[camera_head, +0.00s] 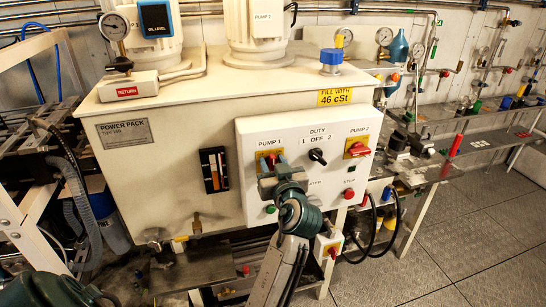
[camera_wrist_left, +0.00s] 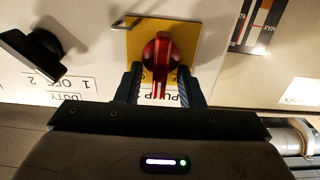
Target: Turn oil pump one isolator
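The pump 1 isolator is a red rotary knob (camera_wrist_left: 160,55) on a yellow square plate (camera_wrist_left: 188,33), seen upside down in the left wrist view. In the head view its red knob (camera_head: 273,156) shows under the "PUMP 1" label, partly hidden by my gripper. My left gripper (camera_wrist_left: 160,80) is open. Its two dark fingers stand on either side of the knob's handle, with a visible gap at each side. The handle lies roughly along the fingers' direction. In the head view the left gripper (camera_head: 270,172) is in front of the panel at the isolator. My right gripper is not in view.
The white control panel (camera_head: 330,180) also carries a black duty selector (camera_head: 318,156), a red pump 2 isolator (camera_head: 358,150) and a red stop button (camera_head: 349,194). A level gauge (camera_head: 214,170) is left of the panel. Open grey floor (camera_head: 470,230) lies to the right.

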